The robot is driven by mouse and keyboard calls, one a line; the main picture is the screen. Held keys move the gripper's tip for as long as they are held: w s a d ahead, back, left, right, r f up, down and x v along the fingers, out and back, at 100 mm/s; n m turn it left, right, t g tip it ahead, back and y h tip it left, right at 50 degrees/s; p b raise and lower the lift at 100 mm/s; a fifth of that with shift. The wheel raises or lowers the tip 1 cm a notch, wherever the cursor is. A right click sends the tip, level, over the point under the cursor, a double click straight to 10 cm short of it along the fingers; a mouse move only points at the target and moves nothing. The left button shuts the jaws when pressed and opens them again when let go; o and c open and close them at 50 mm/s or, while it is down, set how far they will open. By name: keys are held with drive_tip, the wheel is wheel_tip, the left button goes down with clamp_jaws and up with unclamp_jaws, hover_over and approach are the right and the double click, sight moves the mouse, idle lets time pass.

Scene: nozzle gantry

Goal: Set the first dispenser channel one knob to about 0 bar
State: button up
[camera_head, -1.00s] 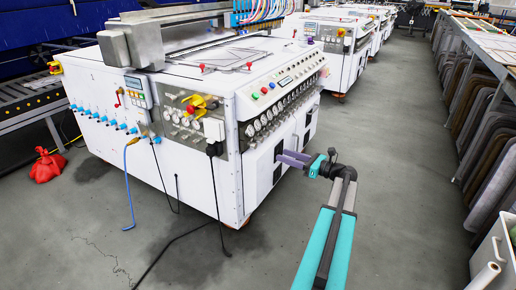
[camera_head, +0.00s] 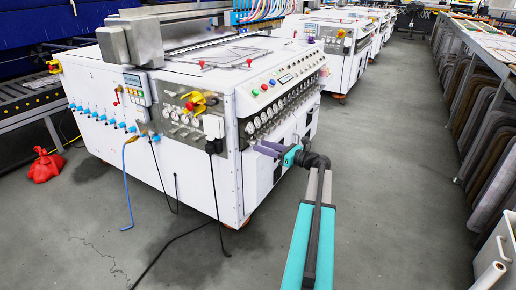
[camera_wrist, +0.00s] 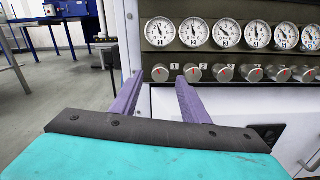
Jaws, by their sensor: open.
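The first dispenser is a white machine (camera_head: 165,165) with a row of round gauges (camera_head: 285,105) on its right-hand side. In the wrist view, the channel one knob (camera_wrist: 160,73) is the leftmost grey knob, with the label 1 at its upper right and a white gauge (camera_wrist: 159,30) above it. My gripper (camera_wrist: 157,80) is open, its two purple fingers apart. The knob shows between the fingertips in the picture; I cannot tell whether they touch it. The gauge reading is too small to tell. In the head view my gripper (camera_head: 262,147) is close to the panel.
The channel two knob (camera_wrist: 193,73) sits close to the right finger, with more knobs to its right. A grey floor aisle (camera_head: 400,110) is free on the right. Brown and grey panels (camera_head: 485,120) stand along the right side.

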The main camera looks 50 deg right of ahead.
sight(254, 143)
drive_tip(key=shift+b+x, duration=0.3)
drive_tip(key=shift+x, duration=1.3)
clamp_jaws()
